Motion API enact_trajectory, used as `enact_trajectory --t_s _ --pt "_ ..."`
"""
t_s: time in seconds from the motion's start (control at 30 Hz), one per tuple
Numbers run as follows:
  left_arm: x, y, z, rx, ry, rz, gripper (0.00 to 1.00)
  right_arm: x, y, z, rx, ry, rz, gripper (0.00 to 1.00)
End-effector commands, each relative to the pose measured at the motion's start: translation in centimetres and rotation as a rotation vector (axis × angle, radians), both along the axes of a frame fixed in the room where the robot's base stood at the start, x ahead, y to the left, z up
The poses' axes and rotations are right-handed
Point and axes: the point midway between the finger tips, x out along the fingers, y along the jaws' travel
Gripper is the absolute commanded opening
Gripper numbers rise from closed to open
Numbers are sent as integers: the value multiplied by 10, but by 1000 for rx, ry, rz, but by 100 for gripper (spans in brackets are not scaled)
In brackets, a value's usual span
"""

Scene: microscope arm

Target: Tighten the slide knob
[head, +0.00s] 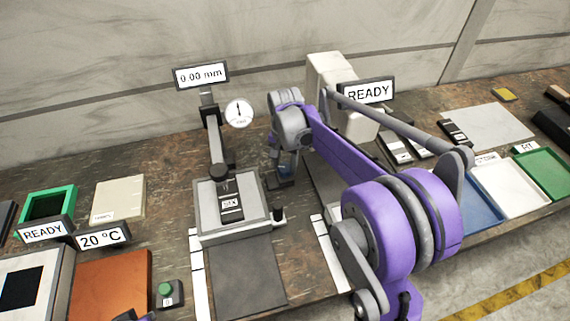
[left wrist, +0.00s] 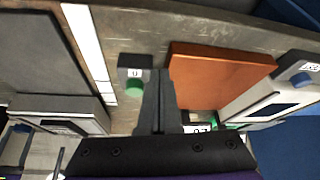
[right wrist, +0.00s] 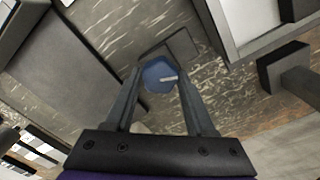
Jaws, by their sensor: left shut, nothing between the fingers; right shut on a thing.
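A blue knob (right wrist: 160,75) with a pale pointer mark sits between the fingers of my right gripper (right wrist: 163,92) in the right wrist view. The fingers are shut on its sides. In the head view my right gripper (head: 285,165) reaches down at a small dark base (head: 281,183), right of the grey microscope stage (head: 205,210); the fingers and arm mostly hide the knob there. A slide-like dark piece (head: 231,207) lies on the stage. My left gripper (left wrist: 158,105) is shut and empty, above the bench near a green button (left wrist: 134,88).
A dial gauge (head: 239,113) and a 0.00 mm display (head: 201,76) stand behind the stage. A small black knob (head: 278,214) is at the stage's right side. An orange plate (head: 111,284) lies at left. Blue, white and green trays (head: 546,172) are at right.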

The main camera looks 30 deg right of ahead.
Motion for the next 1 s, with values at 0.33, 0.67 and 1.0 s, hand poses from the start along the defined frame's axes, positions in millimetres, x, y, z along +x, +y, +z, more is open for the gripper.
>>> enact_trajectory --t_s 0.33,0.67,1.0 --pt "0 0 0 0 0 0 0 0 0 0 0 0 -28 0" --pt "0 0 0 0 0 0 0 0 0 0 0 0 -27 75" --pt "0 0 0 0 0 0 0 0 0 1 0 0 -26 85"
